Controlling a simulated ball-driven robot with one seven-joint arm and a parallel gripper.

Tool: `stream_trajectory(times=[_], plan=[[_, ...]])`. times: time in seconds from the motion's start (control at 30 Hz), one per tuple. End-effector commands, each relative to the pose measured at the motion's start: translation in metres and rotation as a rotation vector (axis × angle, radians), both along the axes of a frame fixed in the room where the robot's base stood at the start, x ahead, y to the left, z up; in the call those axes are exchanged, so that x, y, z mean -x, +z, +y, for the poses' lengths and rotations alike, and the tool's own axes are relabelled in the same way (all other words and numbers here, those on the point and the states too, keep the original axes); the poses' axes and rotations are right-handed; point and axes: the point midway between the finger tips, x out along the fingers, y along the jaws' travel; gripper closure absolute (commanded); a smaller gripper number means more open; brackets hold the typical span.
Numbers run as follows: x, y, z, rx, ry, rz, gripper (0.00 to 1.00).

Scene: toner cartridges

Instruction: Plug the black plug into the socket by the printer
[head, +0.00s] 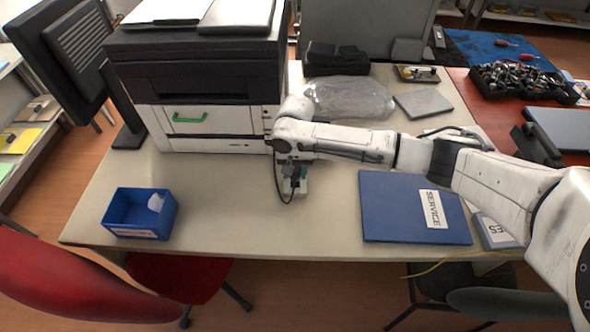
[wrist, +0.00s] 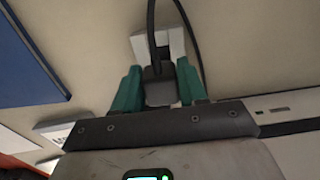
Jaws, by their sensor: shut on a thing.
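My gripper (head: 292,180) points down at the table in front of the printer (head: 205,110). In the wrist view its two teal fingers (wrist: 157,82) are shut on the black plug (wrist: 158,92), with a dark cable running up from it. The cable (head: 279,184) hangs in a loop beside the gripper in the head view. The white socket block (wrist: 147,45) shows just beyond the plug in the wrist view, and its white edge (head: 302,188) shows by the fingers in the head view. I cannot tell whether the plug's pins are in the socket; the contact is hidden.
A blue service folder (head: 395,210) lies to the right of the gripper. A blue open bin (head: 140,213) stands at the table's left front. A clear plastic bag (head: 350,97) lies behind my arm. The table between bin and gripper is clear.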

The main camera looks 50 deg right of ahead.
Motion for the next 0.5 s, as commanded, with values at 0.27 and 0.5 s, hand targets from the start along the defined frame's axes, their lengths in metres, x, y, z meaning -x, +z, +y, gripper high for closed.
stream_trajectory(times=[0.27,0.5], plan=[[0.000,0.016,0.000,0.000,0.001,0.001,0.89],[0.000,0.027,0.000,0.000,0.000,0.001,0.89]])
